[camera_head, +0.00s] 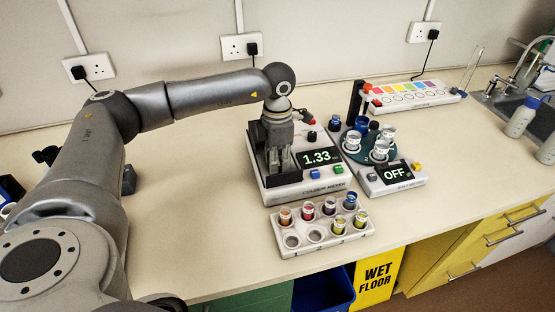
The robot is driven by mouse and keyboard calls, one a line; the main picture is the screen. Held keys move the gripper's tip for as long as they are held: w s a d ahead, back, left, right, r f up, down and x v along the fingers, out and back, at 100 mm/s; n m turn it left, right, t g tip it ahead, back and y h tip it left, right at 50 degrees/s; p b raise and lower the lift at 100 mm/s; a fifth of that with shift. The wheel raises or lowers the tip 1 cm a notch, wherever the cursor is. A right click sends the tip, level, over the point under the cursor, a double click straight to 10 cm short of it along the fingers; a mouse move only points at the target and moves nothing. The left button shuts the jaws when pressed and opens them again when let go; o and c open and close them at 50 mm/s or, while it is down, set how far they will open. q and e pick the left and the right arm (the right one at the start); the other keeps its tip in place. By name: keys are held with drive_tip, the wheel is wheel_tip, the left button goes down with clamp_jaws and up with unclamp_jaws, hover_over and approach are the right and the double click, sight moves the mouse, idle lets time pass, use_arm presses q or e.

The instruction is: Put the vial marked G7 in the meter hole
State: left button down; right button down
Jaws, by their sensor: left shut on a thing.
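My left gripper (279,162) points down over the left part of the meter (290,189), whose screen reads 1.33. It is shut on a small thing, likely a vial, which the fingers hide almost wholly. The meter hole is hidden behind the gripper, so I cannot tell whether the held thing is in it. Two front-left holes of the rack are empty. No vial marking, G7 included, is readable. My right gripper is out of view.
A device with an OFF screen (396,173) and glass jars on its round plate stands right of the meter. A white strip with coloured patches (417,96) lies behind it. A sink (520,115) is at far right.

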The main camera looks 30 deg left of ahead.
use_arm(q)
drive_tip(key=shift+s+f, duration=0.25)
drive_tip(key=shift+f, duration=0.25)
drive_tip(key=c, duration=1.3)
unclamp_jaws()
drive_tip(key=shift+s+d, duration=0.1)
drive_tip(key=shift+c, duration=0.2)
drive_tip(key=shift+f, duration=0.1)
drive_tip(key=shift+w+r, duration=0.2)
drive_tip(key=shift+r, duration=0.2)
wheel_tip(320, 180, up, 13)
drive_tip(key=b, duration=0.2)
drive_tip(key=shift+w, duration=0.15)
